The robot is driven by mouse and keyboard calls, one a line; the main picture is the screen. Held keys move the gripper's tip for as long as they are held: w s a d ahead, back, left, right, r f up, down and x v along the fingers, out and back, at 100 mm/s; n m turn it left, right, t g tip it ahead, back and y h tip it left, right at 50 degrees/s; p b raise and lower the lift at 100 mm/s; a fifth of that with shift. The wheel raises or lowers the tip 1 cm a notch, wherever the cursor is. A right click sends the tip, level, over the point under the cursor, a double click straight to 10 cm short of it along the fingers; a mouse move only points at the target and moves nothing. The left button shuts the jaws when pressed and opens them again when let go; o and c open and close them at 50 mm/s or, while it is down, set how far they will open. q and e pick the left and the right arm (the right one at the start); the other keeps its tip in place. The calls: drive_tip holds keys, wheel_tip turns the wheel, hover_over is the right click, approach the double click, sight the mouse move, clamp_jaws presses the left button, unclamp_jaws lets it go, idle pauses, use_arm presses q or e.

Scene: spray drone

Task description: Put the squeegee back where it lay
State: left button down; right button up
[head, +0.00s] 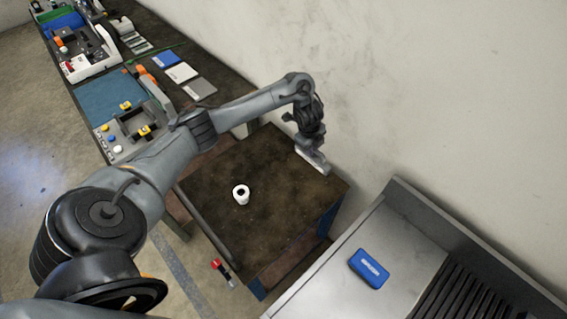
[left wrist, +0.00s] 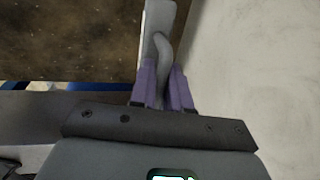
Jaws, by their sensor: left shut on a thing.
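The squeegee is pale grey and white, and only part of it shows. In the head view the squeegee (head: 314,162) is at the far right edge of the dark brown tabletop (head: 270,215), on the wall side. My left gripper (head: 309,147) points down over that edge. In the left wrist view its two purple fingers (left wrist: 164,88) are shut on the grey handle of the squeegee (left wrist: 158,22). I cannot tell whether the squeegee touches the tabletop. My right gripper is not in view.
A white roll (head: 241,200) stands on the brown tabletop, which is otherwise mostly clear. The wall (head: 400,90) is close beside my left gripper. A metal counter with a blue box (head: 369,268) is at the lower right. A long cluttered bench (head: 225,80) runs at the upper left.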

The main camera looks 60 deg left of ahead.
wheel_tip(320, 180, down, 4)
drive_tip(key=b, duration=0.3)
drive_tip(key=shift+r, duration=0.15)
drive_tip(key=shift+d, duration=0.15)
use_arm(q)
drive_tip(key=shift+s+a+f+b, duration=0.2)
drive_tip(key=shift+s+a+f, duration=0.85)
drive_tip(key=shift+a+f, duration=0.55)
drive_tip(key=shift+s+a+f+b, duration=0.25)
drive_tip(key=shift+s+a+f, duration=0.95)
drive_tip(key=shift+f, duration=0.75)
drive_tip(key=shift+s+a+f+b, duration=0.2)
drive_tip(key=shift+s+a+f, duration=0.7)
drive_tip(key=shift+a+f, duration=0.8)
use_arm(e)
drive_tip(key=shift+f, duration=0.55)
use_arm(q)
drive_tip(key=shift+d, duration=0.1)
drive_tip(key=shift+f, duration=0.2)
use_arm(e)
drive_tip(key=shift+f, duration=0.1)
use_arm(q)
drive_tip(key=c, duration=1.1)
unclamp_jaws()
